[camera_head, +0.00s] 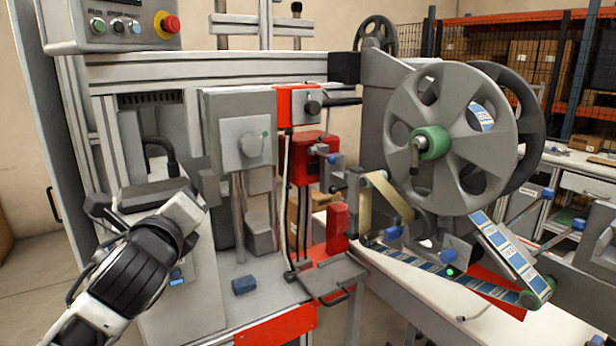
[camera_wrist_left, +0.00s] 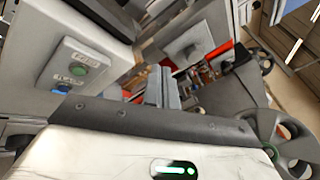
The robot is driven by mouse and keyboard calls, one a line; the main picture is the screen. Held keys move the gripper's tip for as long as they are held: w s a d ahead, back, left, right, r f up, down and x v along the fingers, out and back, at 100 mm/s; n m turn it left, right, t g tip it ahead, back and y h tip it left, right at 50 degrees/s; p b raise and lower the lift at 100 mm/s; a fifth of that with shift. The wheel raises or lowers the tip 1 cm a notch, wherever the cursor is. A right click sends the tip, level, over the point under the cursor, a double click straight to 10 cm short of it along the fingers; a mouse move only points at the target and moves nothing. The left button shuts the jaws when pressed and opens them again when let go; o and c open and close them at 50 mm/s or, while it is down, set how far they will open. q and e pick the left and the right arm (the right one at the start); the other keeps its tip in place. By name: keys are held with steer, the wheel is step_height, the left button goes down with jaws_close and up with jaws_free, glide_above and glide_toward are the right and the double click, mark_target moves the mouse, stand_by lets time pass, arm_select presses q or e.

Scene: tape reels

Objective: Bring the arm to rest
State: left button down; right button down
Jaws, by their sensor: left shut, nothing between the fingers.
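My left arm (camera_head: 130,270) comes in from the lower left in the head view, in front of the grey machine frame. Its wrist is bent up beside the machine's left column. In the left wrist view my left gripper (camera_wrist_left: 164,76) points away from the camera with its two fingers together and nothing between them. Its fingertips are hard to make out in the head view. My right gripper shows in neither view.
A large grey reel (camera_head: 450,135) with a label strip (camera_head: 505,250) stands at the right. A button panel (camera_wrist_left: 80,72) is left of the gripper. A small blue block (camera_head: 244,284) lies on the machine's base. A red stop button (camera_head: 168,23) is at the upper left.

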arm_select(q)
steer(key=s+d+f+n+g+h, duration=0.1)
steer(key=s+d+f+n+g, duration=0.2)
steer(key=f, duration=0.6)
steer(key=s+f+n+h, duration=0.2)
steer(key=s+f+n, duration=0.15)
steer(key=f, duration=0.45)
steer(key=s+d+f+n+g+h, duration=0.1)
steer(key=s+d+f+n+g, duration=0.1)
steer(key=f+n, duration=0.5)
steer(key=s+f+n+g, duration=0.2)
steer(key=s+f+n, duration=0.9)
steer(key=s+f, duration=0.6)
steer(key=shift+s+g, duration=0.4)
steer(key=shift+s, duration=0.45)
